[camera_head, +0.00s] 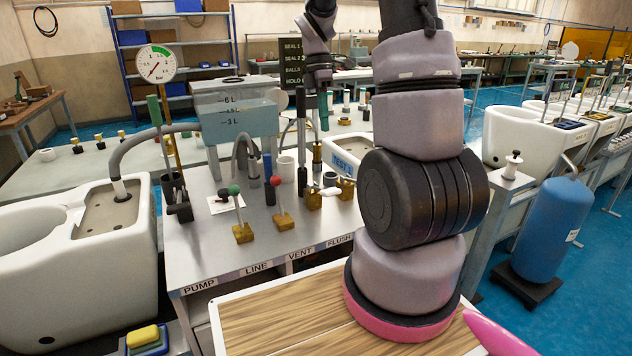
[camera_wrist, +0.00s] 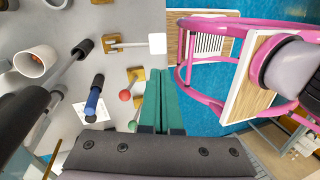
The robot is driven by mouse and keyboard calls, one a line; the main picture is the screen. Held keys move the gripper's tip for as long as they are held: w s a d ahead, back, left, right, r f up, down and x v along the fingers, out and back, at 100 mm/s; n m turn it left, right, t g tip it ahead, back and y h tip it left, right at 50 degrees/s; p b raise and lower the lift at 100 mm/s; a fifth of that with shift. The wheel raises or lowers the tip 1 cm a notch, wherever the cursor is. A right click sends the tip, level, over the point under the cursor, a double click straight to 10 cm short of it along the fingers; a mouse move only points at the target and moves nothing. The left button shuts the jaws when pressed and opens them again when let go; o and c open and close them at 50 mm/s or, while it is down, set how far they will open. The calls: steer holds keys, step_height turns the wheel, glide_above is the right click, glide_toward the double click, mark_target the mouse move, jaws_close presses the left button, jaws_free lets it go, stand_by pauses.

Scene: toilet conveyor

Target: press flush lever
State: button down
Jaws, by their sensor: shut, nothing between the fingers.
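The flush lever has a white paddle (camera_wrist: 157,44) on a thin metal rod, with a brass base (camera_wrist: 112,43) on the grey bench. In the head view its white paddle (camera_head: 329,192) lies at the bench's right side, above the FLUSH label (camera_head: 339,240). My gripper (camera_wrist: 165,72) has green fingers pressed together, with nothing between them. In the wrist view the fingertips appear just short of the paddle, with a visible gap. In the head view my gripper (camera_head: 324,112) points down above the bench, behind the lever. The height gap is hard to judge.
A red-knobbed lever (camera_wrist: 125,96) and a green-knobbed lever (camera_wrist: 132,125) stand beside the fingers. A white cup (camera_wrist: 35,62) and a blue-handled tool (camera_wrist: 94,98) are at left. A pink-framed wheelchair (camera_wrist: 186,70) is at right. A water tank (camera_head: 235,110) stands behind.

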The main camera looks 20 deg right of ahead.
mark_target(330, 190)
steer(key=shift+w+a+f+n+g, duration=0.1)
steer(key=shift+w+f+n+g, duration=0.15)
steer(key=shift+f+n, duration=0.25)
steer(key=shift+w+a+f+n+g, duration=0.1)
steer(key=shift+w+f+n+g, duration=0.1)
steer(key=shift+f+n, duration=0.3)
steer(key=x, duration=1.4)
steer(key=shift+d, duration=0.15)
